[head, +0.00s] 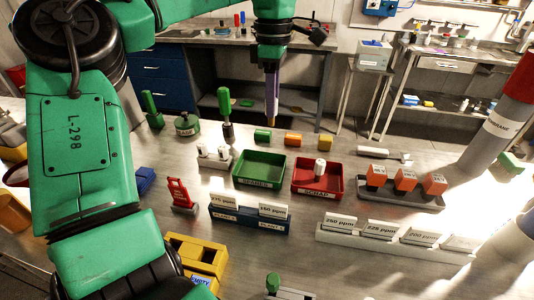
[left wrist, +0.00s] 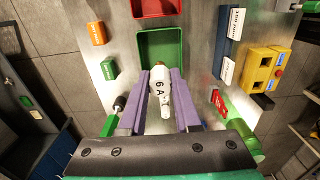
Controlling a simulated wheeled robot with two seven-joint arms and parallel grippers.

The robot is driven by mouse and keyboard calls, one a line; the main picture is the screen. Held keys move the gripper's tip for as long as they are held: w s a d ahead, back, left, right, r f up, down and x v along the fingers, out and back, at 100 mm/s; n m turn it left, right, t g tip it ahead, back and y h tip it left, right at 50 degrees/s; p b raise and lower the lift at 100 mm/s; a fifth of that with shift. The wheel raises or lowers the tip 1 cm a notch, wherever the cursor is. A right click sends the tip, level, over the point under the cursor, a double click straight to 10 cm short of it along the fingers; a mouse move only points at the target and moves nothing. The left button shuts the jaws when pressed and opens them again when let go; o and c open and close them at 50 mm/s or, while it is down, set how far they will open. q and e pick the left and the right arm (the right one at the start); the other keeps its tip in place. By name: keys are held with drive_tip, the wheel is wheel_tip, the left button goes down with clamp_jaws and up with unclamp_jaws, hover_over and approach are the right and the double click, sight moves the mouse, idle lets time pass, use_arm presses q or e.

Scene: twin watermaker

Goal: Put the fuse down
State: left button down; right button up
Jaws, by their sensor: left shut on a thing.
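The head view does not clearly show the held fuse. The green tray looks empty. The red SCRAP tray (head: 318,194) holds a white fuse (head: 320,167) standing up. My right gripper is not in view.
White fuses stand in a holder (head: 215,162) left of the green tray. Green, orange and yellow blocks (head: 293,139) lie behind the trays. A blue card holder (head: 247,222) stands in front, and a grey tray with orange-topped pieces (head: 400,199) is at right.

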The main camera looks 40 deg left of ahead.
use_arm(q)
wheel_tip(320, 180, down, 16)
drive_tip(key=shift+a+r, duration=0.1)
drive_tip(key=shift+r, duration=0.05)
drive_tip(key=c, duration=0.6)
unclamp_jaws()
drive_tip(key=shift+r, duration=0.1)
wheel_tip(320, 180, up, 12)
drive_tip(key=shift+r, duration=0.1)
